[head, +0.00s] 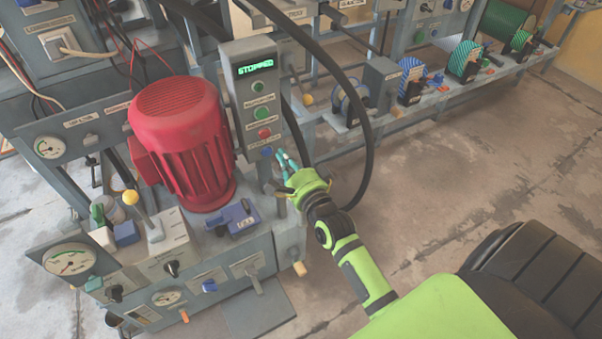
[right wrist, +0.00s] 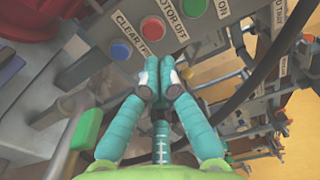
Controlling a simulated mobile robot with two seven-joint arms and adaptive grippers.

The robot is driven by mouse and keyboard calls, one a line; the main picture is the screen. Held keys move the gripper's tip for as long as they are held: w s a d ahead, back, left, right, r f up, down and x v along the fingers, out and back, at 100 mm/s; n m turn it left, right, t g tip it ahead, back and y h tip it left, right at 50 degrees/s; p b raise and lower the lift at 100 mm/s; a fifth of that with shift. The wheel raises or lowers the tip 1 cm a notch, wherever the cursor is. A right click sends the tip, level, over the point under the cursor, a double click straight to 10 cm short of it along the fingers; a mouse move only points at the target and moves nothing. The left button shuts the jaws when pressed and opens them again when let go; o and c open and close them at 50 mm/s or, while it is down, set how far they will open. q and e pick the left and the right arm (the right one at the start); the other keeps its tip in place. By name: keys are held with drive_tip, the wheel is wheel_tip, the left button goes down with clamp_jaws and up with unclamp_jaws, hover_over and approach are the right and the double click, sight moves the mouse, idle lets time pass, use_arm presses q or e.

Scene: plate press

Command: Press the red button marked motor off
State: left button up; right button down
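The red button (head: 264,133) sits on the front of an upright grey control box (head: 240,105), below two green buttons and above a blue one. It shows in the right wrist view (right wrist: 152,28) with the label MOTOR OFF beside it. The green display (head: 255,67) at the top of the box reads STOPPED. My right gripper (head: 284,160) is at the lower right of the box, beside the blue button. In the right wrist view its teal fingers (right wrist: 160,68) meet at the tips with nothing between them, below the red button in the picture. Contact cannot be told. My left gripper is not in view.
A blue button (right wrist: 120,50) labelled CLEAR and a green button (right wrist: 195,7) flank the red one. A red motor (head: 182,140) stands left of the box. A black cable (head: 368,130) loops at its right. Open floor (head: 470,170) lies to the right.

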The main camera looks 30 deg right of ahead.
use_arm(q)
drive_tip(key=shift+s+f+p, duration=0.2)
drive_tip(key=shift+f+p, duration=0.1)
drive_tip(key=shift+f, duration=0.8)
use_arm(e)
drive_tip(key=s, duration=0.5)
drive_tip(key=shift+a+f, duration=0.2)
